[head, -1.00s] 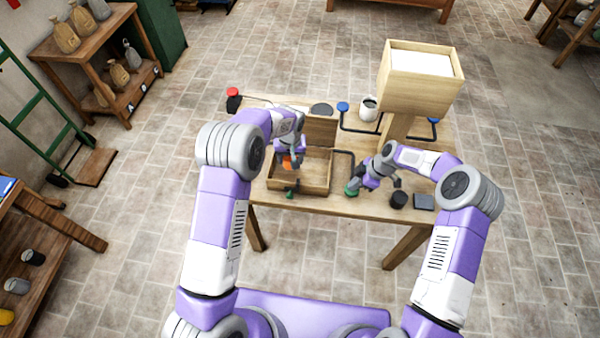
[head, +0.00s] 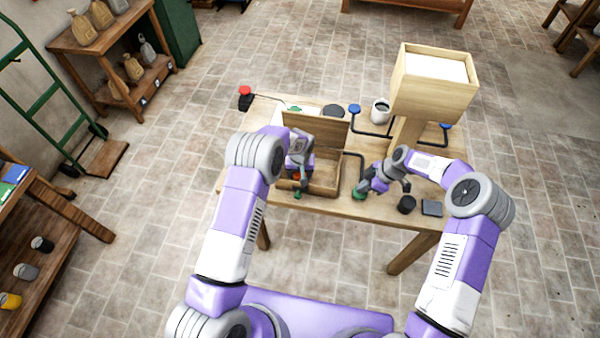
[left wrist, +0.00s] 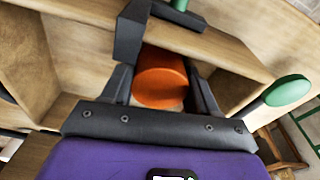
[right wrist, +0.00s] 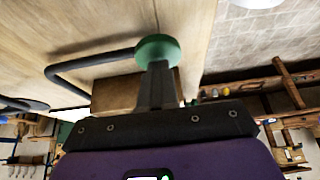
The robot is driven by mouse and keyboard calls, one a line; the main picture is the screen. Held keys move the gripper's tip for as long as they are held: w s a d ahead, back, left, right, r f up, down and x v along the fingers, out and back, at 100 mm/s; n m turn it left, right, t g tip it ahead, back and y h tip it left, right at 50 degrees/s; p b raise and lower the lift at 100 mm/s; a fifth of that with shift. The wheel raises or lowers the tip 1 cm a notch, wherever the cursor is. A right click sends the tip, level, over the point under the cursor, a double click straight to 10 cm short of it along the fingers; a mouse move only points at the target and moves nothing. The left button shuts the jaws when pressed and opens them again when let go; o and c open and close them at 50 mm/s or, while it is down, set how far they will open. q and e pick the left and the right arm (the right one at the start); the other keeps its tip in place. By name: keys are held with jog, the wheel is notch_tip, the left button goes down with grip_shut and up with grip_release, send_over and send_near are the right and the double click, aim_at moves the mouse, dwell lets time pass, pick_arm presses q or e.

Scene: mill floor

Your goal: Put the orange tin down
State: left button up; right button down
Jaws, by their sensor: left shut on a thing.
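The orange tin (left wrist: 160,80) is between the fingers of my left gripper (left wrist: 162,88), which is shut on it. In the head view the tin (head: 296,177) is mostly hidden by my left gripper (head: 298,180), at the left part of an open wooden box (head: 325,189). The box's lid (head: 318,132) stands raised at the back. I cannot tell whether the tin touches the box floor. My right gripper (head: 362,190) has its fingers together, tips at a green knob (right wrist: 158,48) on a dark bent rod; it does not visibly enclose the knob.
A wooden hopper (head: 430,90) stands at the table's back right, with a white mug (head: 380,111) beside it. A black cup (head: 406,204) and a dark square block (head: 431,208) sit near the front right. A red knob (head: 245,91) is at the back left corner.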

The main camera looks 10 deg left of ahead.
aim_at(300, 175)
pick_arm(q)
jog(key=shift+f, duration=0.1)
jog(key=o, duration=0.6)
jog(key=shift+f, duration=0.15)
jog(key=o, duration=0.5)
notch_tip(300, 175, up, 12)
jog(key=s, duration=0.1)
jog(key=shift+s+d+r, duration=0.15)
jog(key=shift+s+r, duration=0.05)
jog(key=shift+s, duration=0.05)
jog(key=s+r, duration=0.8)
jog(key=r, duration=0.2)
